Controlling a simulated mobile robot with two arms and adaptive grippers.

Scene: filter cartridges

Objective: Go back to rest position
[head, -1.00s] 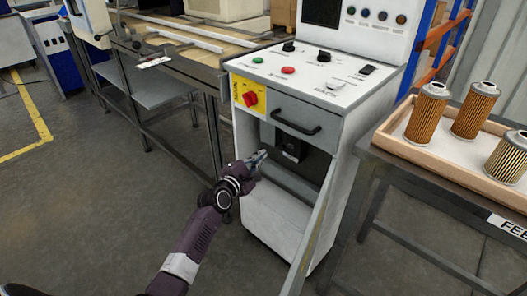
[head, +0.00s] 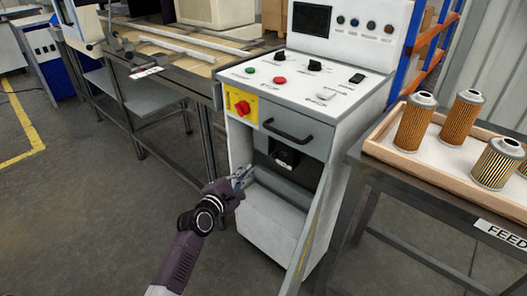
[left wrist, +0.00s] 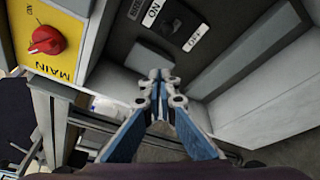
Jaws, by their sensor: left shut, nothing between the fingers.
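My left gripper (head: 241,176) is shut and empty. In the head view it is at the front left of the white control cabinet (head: 262,222), beside its open lower compartment. In the left wrist view the closed fingertips (left wrist: 160,80) point toward the cabinet's inside. A black breaker switch (head: 286,158) sits in the compartment; the left wrist view shows its white ON label (left wrist: 166,14). The red MAIN knob (head: 242,107) on its yellow plate is above the gripper, and it also shows in the left wrist view (left wrist: 46,40). My right gripper is not in view.
The cabinet's door (head: 315,225) stands open toward me. On the right, a wooden tray (head: 390,157) with several filter cartridges (head: 415,122) stands on the feed table. A workbench (head: 150,62) is on the left. The floor (head: 80,190) at left is clear.

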